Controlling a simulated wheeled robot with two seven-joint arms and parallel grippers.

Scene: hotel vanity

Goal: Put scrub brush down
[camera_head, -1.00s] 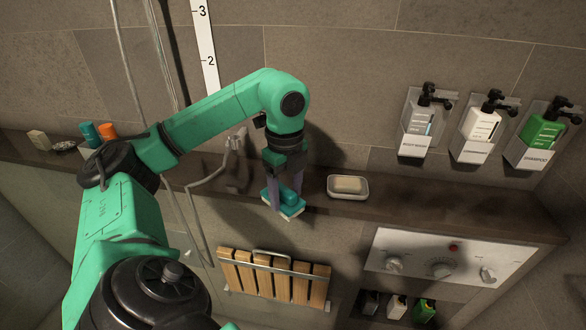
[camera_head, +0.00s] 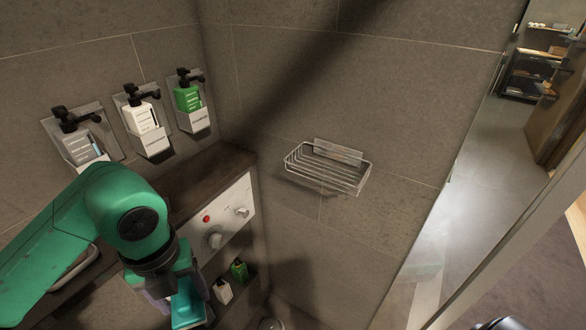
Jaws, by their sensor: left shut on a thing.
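The scrub brush (camera_head: 187,306) is teal and shows low in the head view, to the left of centre. My left gripper (camera_head: 173,297) is shut on it and holds it in the air in front of the shelf and control panel. The arm hides part of the brush's upper side.
An empty wire basket (camera_head: 328,168) is fixed to the wall right of centre. Three pump bottles hang in wall holders, the green one (camera_head: 188,98) nearest the corner. A dark ledge (camera_head: 205,175) runs below them, above a white control panel (camera_head: 215,228). A glass edge and doorway lie right.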

